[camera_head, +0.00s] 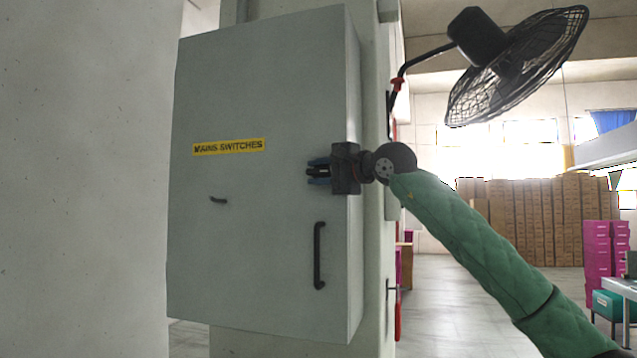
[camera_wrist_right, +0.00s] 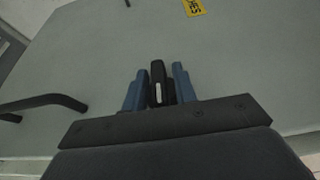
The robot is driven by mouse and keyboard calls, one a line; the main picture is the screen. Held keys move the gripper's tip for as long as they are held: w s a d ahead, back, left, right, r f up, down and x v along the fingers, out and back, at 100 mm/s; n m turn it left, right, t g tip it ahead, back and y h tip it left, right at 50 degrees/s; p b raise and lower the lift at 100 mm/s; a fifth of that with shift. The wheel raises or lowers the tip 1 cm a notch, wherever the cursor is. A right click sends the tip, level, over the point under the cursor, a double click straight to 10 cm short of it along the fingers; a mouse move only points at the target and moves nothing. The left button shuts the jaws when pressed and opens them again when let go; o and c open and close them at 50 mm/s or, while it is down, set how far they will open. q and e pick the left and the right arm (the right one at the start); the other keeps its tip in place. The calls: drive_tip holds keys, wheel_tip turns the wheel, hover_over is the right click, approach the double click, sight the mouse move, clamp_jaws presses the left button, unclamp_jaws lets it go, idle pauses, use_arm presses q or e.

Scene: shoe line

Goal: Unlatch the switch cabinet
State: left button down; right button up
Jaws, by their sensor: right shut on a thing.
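The switch cabinet (camera_head: 265,90) is a grey box on a pale column, with its door shut and a yellow "MAINS SWITCHES" label (camera_head: 228,147). My right gripper (camera_head: 318,171) is at the right part of the door, level with just below the label. In the right wrist view its blue fingers (camera_wrist_right: 156,88) are shut on a black latch handle (camera_wrist_right: 158,80), partly hidden between them. A black vertical bar handle (camera_head: 318,256) is below the gripper, apart from it; it also shows in the right wrist view (camera_wrist_right: 45,101). My left gripper is out of view.
A small dark lever (camera_head: 218,200) is on the left part of the door. A black fan (camera_head: 515,65) hangs at the upper right. Stacked cartons (camera_head: 530,220) and pink crates (camera_head: 604,255) stand far behind. The floor (camera_head: 470,300) right of the column looks clear.

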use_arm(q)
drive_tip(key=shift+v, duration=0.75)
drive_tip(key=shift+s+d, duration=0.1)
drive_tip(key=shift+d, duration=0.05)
use_arm(e)
drive_tip(key=o, duration=0.7)
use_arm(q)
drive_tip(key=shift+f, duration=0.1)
use_arm(e)
drive_tip(key=shift+d, duration=0.1)
